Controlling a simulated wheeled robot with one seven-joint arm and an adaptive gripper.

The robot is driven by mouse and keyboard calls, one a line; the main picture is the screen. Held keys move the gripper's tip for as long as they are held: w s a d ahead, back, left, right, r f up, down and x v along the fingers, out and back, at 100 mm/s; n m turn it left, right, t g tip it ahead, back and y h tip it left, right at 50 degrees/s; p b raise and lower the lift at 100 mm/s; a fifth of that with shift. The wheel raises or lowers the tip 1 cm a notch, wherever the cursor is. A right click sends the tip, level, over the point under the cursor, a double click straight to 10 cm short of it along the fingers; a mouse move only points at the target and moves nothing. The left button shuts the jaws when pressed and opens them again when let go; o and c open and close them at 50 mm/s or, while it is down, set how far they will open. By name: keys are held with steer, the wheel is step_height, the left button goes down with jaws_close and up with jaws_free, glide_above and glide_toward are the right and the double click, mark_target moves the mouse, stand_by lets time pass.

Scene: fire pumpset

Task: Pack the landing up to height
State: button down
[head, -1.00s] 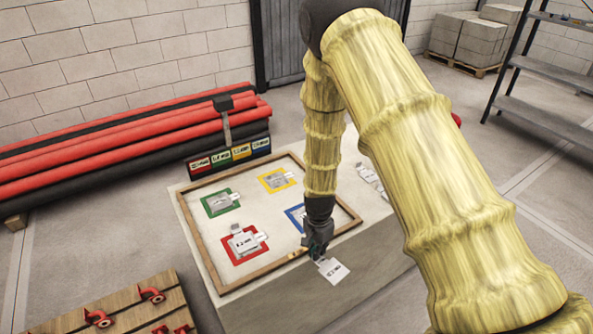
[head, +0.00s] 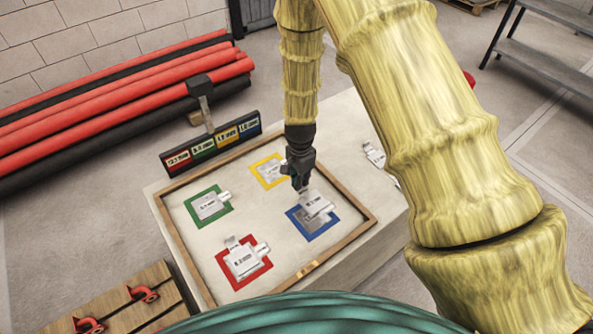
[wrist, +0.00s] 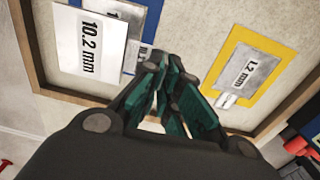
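My gripper (head: 299,184) is above the blue-outlined square (head: 331,229) in a wood-framed tray (head: 345,243). Its fingers, close together in the wrist view (wrist: 172,65), appear shut on the tab of a pale plate (head: 314,202). This plate's label in the wrist view (wrist: 90,45) seems to read 10.2 mm. It hangs over or on the blue square; contact is unclear. Another tabbed plate appears beneath it, partly hidden. Other tabbed plates lie on the red (head: 244,261), green (head: 209,206) and yellow (head: 270,171) squares.
A coloured label board (head: 211,145) stands behind the tray. More pale plates (head: 374,155) lie on the block's top, right of the tray. Red and black pipes (head: 120,105) lie at the back left; a wooden pallet with red fittings (head: 143,293) is front left.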

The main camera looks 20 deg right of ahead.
mark_target(300, 193)
steer(key=shift+s+r, duration=0.45)
steer(key=shift+s, duration=0.15)
steer(key=shift+w+a+f, duration=0.1)
steer(key=shift+w+f, duration=0.4)
steer(key=shift+f, duration=0.15)
steer(key=shift+s+f+b, duration=0.35)
steer(key=shift+f+b, duration=0.05)
steer(key=shift+f, duration=0.15)
step_height(300, 193, down, 2)
steer(key=shift+w+f+b, duration=0.1)
steer(key=shift+w+b, duration=0.05)
steer(key=shift+b, duration=0.3)
steer(key=shift+f+b, duration=0.45)
steer(key=shift+f, duration=0.45)
steer(key=shift+f, duration=0.55)
steer(key=c, duration=1.6)
jaws_free()
steer(key=shift+o, duration=0.2)
steer(key=shift+r, duration=0.1)
